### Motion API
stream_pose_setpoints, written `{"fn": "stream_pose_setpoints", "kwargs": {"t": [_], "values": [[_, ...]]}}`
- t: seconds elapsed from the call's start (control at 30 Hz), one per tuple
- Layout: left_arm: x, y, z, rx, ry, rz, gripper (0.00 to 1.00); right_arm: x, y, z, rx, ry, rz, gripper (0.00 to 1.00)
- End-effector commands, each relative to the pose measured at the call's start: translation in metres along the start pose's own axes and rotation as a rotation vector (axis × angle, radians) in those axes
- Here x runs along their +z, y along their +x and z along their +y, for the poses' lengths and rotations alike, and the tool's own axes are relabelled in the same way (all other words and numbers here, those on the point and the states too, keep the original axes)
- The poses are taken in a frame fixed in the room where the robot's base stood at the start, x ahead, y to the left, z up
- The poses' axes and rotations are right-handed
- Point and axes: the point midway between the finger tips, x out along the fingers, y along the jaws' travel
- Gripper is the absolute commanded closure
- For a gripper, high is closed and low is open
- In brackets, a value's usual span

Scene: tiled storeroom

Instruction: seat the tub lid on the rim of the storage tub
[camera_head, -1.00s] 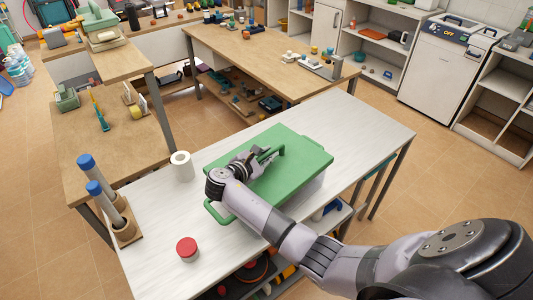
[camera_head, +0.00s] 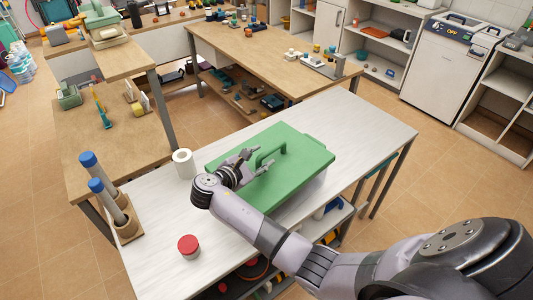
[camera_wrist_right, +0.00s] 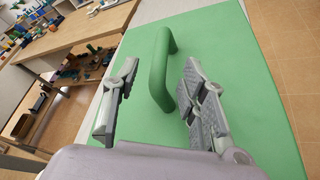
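The green tub lid (camera_head: 295,168) lies flat on top of the storage tub (camera_head: 312,187) on the white table. The tub's pale side shows only as a narrow strip under the lid's right front edge. The lid's raised handle (camera_head: 268,148) stands up from its middle. My right gripper (camera_head: 259,163) is open, low over the left part of the lid, just short of the handle. In the right wrist view the handle (camera_wrist_right: 160,70) shows between the two spread fingers, with gaps on both sides. My left gripper is not in view.
On the white table (camera_head: 360,125), a white paper roll (camera_head: 184,164) stands behind the gripper and a red-capped jar (camera_head: 189,246) stands in front. A wooden holder (camera_head: 128,232) with blue-topped cylinders is at the left. The table's right end is clear.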

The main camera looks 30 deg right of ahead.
Motion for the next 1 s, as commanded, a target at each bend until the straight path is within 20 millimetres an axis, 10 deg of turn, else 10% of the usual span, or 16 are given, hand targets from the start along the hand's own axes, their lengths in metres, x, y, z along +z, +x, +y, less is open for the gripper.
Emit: {"fn": "stream_pose_setpoints", "kwargs": {"t": [0.33,1.0], "values": [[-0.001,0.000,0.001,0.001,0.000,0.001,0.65,-0.001,-0.060,0.000,-0.001,0.001,0.002,0.61],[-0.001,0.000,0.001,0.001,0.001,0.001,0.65,0.000,-0.067,0.000,-0.001,0.001,0.000,0.61]]}}
